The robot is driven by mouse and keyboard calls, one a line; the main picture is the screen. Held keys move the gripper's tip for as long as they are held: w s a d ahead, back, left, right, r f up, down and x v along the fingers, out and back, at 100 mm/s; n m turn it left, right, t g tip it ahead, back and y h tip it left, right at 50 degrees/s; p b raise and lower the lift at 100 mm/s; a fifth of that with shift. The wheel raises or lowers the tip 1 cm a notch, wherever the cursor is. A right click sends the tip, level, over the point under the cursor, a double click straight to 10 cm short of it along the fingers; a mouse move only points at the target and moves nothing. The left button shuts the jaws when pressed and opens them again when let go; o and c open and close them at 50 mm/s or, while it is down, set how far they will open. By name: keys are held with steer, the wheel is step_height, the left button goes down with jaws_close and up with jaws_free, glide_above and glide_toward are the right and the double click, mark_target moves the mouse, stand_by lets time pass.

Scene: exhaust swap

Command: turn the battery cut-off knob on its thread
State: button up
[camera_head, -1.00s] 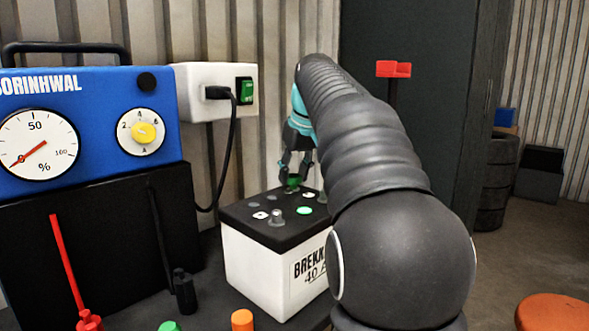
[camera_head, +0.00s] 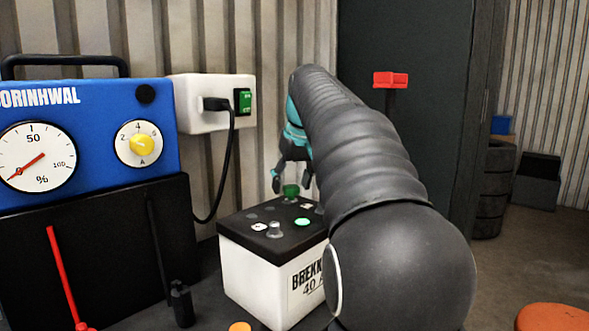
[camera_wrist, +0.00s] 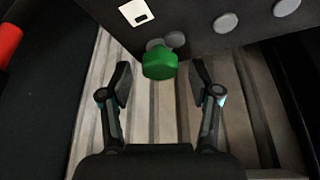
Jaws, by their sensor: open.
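The green knob (camera_head: 291,190) stands at the back of the black top of the battery (camera_head: 256,268), which has a white body. In the wrist view the green knob (camera_wrist: 160,63) is beyond and between the fingertips of my gripper (camera_wrist: 161,76). Both fingers are spread, with a clear gap to the knob on each side. In the head view my gripper (camera_head: 292,180) hangs over the back of the battery, its fingers apart on either side of the knob. My arm covers the battery's right side. The knob's thread is hidden.
A blue charger (camera_head: 90,120) with dials stands left on a black stand. A white switch box (camera_head: 205,121) with a black cable is on the wall behind.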

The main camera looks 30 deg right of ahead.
steer(key=v, duration=1.1)
steer(key=shift+r, duration=0.35)
steer(key=shift+s, duration=0.2)
